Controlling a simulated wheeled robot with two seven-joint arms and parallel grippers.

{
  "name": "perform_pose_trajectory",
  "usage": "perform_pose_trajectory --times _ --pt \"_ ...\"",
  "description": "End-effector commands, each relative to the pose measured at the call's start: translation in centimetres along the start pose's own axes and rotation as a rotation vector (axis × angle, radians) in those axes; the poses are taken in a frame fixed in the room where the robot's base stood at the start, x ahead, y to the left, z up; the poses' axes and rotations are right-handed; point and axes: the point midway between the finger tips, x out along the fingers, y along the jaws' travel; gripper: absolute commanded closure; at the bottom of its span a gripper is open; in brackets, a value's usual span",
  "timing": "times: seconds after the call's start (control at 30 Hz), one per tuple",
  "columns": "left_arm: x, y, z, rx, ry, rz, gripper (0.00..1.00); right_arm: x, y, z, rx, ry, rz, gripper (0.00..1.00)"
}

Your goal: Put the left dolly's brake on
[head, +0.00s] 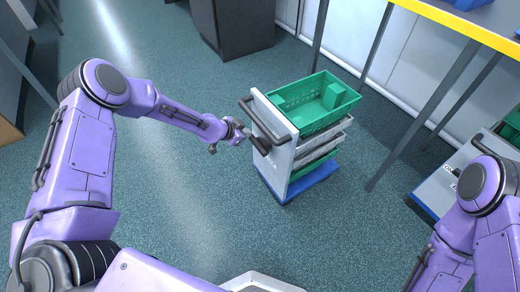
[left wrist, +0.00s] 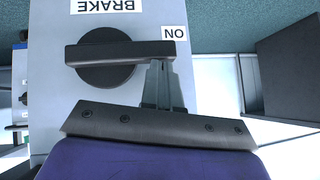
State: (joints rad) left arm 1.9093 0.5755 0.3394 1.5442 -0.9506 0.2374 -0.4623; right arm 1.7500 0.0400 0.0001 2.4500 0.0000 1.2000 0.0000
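The left dolly (head: 279,138) has a pale end panel, a blue base and stacked crates. Its brake is a dark round knob with a bar handle (left wrist: 120,51), in the left wrist view under an upside-down BRAKE label (left wrist: 108,6). The bar lies level there, its long end pointing right, just below the upside-down ON label (left wrist: 174,33). My left gripper (head: 247,138) is at the panel. In the left wrist view its fingers (left wrist: 161,72) are close together at the bar's long end, touching or nearly touching its lower edge. My right gripper is out of view.
A green crate (head: 300,107) tops the left dolly, above a push handle (head: 262,124). A second dolly (head: 432,192) stands at the right beside my right arm. A yellow-edged table (head: 460,25) stands behind. The floor left of the left dolly is clear.

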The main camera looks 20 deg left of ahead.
Motion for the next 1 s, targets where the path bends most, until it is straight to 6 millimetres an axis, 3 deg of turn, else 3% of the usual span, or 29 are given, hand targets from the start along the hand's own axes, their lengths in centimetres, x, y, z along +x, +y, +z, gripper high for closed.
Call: perform_pose_trajectory --times 0.63,0.87,1.0 --pt "-0.1 -0.1 0.1 0.001 -0.004 0.0 1.0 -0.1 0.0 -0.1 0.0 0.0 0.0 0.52" --pt "-3.4 -1.1 -3.4 0.003 0.001 -0.001 1.0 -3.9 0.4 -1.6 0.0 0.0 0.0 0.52" --pt "-6.3 -1.6 -3.1 0.001 0.002 -0.002 1.0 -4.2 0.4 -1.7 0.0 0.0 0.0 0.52"
